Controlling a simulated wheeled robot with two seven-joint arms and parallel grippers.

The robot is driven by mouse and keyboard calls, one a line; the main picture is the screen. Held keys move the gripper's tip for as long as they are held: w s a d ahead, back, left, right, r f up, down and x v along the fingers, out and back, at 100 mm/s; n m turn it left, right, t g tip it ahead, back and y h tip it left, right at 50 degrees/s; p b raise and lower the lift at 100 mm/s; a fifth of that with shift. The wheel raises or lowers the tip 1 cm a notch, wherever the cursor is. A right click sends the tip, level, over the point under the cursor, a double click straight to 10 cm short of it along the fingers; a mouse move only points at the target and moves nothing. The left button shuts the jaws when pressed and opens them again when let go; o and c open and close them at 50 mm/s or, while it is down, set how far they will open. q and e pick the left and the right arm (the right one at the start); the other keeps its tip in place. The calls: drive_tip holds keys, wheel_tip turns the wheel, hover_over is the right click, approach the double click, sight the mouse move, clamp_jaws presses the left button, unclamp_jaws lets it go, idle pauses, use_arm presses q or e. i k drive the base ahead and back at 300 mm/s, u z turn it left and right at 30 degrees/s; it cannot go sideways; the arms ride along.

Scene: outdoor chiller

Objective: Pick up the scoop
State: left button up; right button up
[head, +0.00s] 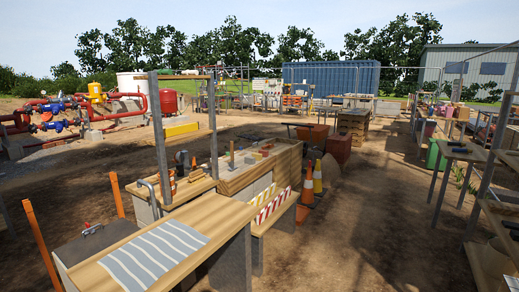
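I cannot make out a scoop for certain in the head view. Small items on the wooden workbench (262,172) in the middle and on the tables at the right are too small to tell apart. Neither of my grippers shows in this view, so I cannot see whether they hold anything.
A wooden table (215,216) with a striped cloth (153,252) stands in front. Side tables (456,151) line the right. Bare dirt ground (375,215) lies open between.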

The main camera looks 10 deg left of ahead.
sight(267, 146)
drive_tip(key=u, duration=2.35)
drive_tip(key=i, duration=6.7)
drive_tip(key=z, duration=3.05)
drive_tip(key=i, duration=0.85)
